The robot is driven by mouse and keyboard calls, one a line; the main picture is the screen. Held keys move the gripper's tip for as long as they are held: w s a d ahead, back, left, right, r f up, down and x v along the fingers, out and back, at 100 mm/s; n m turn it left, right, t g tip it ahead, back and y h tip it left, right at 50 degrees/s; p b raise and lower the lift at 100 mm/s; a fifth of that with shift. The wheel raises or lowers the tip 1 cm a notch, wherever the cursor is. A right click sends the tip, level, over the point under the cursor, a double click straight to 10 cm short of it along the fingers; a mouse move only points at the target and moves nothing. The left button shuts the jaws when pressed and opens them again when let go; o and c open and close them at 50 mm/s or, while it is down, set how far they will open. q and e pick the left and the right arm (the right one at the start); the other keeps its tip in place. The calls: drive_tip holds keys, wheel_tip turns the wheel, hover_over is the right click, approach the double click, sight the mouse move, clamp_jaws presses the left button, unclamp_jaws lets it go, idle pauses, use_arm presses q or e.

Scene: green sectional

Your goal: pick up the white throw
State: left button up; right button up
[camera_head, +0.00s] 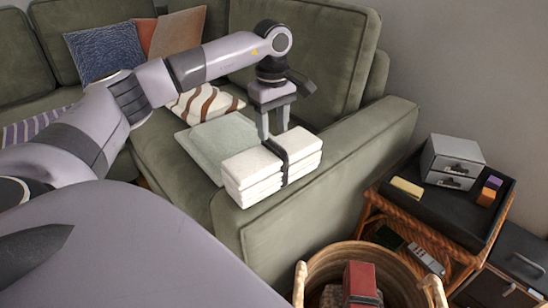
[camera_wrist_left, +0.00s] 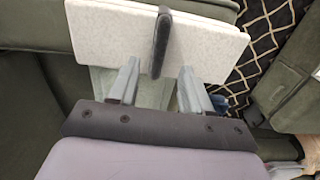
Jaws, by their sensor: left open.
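The white throw (camera_head: 252,170) is a folded stack bound by a dark strap (camera_head: 283,160), lying at the near end of the green sofa, by its arm. It also shows at the top of the left wrist view (camera_wrist_left: 105,30), with the strap upright near its middle. My left gripper (camera_head: 274,134) points down at the throw's back edge, close to the strap. In the left wrist view its two fingers (camera_wrist_left: 158,75) are spread apart, one on each side of the strap's line, with nothing between them. I cannot tell whether the fingertips touch the throw. My right gripper is out of view.
The sofa arm (camera_head: 345,160) borders the right. A wicker side table (camera_head: 455,215) holds a small drawer box (camera_head: 452,160). A basket (camera_head: 325,262) stands in front.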

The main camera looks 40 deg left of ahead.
sight(274, 142)
use_arm(q)
wheel_tip(274, 142, down, 4)
drive_tip(key=shift+w+d+r, duration=0.1)
drive_tip(key=shift+d+r, duration=0.05)
drive_tip(key=shift+r, duration=0.1)
clamp_jaws()
drive_tip(key=shift+r, duration=0.1)
idle(1.2)
